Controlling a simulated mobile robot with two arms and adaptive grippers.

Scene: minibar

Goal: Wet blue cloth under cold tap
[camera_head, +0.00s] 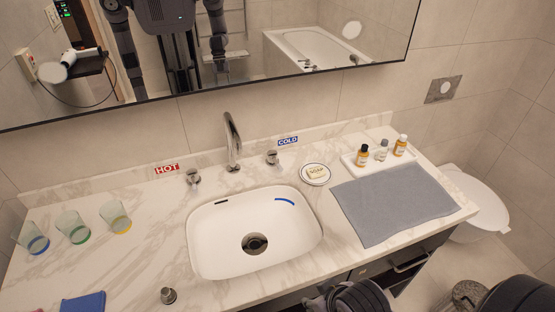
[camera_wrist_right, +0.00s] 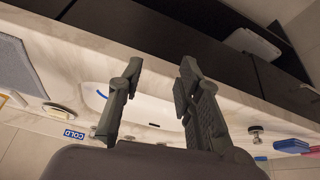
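The folded blue cloth (camera_head: 83,302) lies flat on the counter at the lower left of the head view. A blue piece, likely the same cloth, shows at the right of the wrist view (camera_wrist_right: 292,146). The tap spout (camera_head: 232,142) rises behind the white sink (camera_head: 205,248). The cold handle (camera_head: 271,157) stands right of the spout by the COLD label, and the hot handle (camera_head: 193,177) stands left by HOT. My right gripper (camera_wrist_right: 157,82) is open and empty, in front of the sink and counter front. My left gripper is not in view.
Several glasses (camera_head: 73,227) stand on the left counter. A soap dish (camera_head: 315,174), a grey mat (camera_head: 395,205) and a tray of small bottles (camera_head: 350,160) are right of the sink. A metal knob (camera_head: 168,295) stands near the front edge. A mirror (camera_head: 270,45) hangs behind.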

